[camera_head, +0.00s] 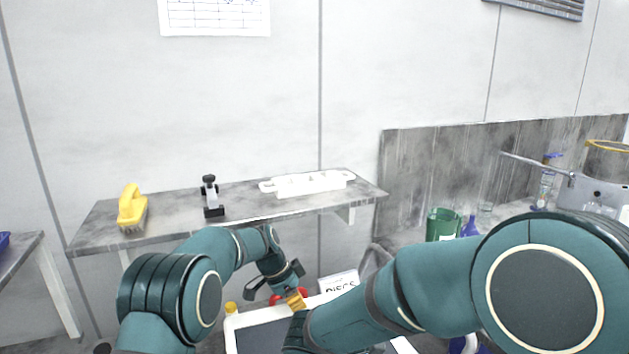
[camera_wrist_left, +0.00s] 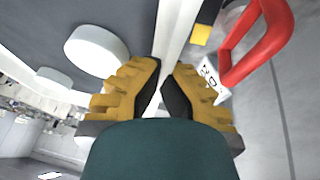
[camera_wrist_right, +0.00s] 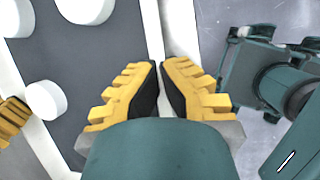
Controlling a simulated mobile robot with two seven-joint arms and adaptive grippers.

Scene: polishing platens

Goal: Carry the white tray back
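The white tray (camera_head: 262,316), with a dark grey floor, is low in the head view, partly hidden by my arms. White round discs lie in it; one disc (camera_wrist_left: 97,50) shows in the left wrist view and another disc (camera_wrist_right: 46,99) in the right. My left gripper (camera_head: 293,298) is at the tray's far rim. In the left wrist view its fingers (camera_wrist_left: 163,88) close on either side of the white rim. My right gripper (camera_wrist_right: 160,88) has its fingers close about another stretch of rim; the right arm hides it in the head view.
A red handle (camera_wrist_left: 262,45) and a DISCS sign (camera_head: 339,284) are close to the left gripper. A green container (camera_head: 443,225) stands at the right.

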